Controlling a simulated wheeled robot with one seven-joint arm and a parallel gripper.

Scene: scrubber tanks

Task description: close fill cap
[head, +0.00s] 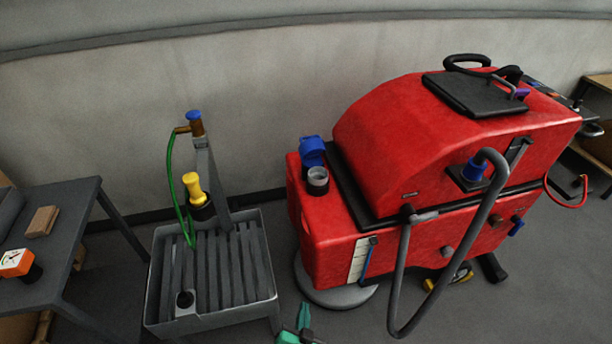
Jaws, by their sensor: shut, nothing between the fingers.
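The red scrubber machine (430,150) stands in the middle right of the head view. Its fill cap (312,148) is blue and stands up, open, at the back of the fill neck. The grey round fill neck (318,181) is uncovered, on the left end of the machine's top. My gripper (304,316) shows at the bottom edge, with green and dark parts. It is shut and empty, low in front of the machine and well apart from the cap. The rest of my arm is out of frame.
A grey slatted sink (157,290) with a tap and green hose stands left of the machine. A grey bent hose (398,285) hangs down the machine's front. A dark table (75,225) is at far left. Floor shows between sink and machine.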

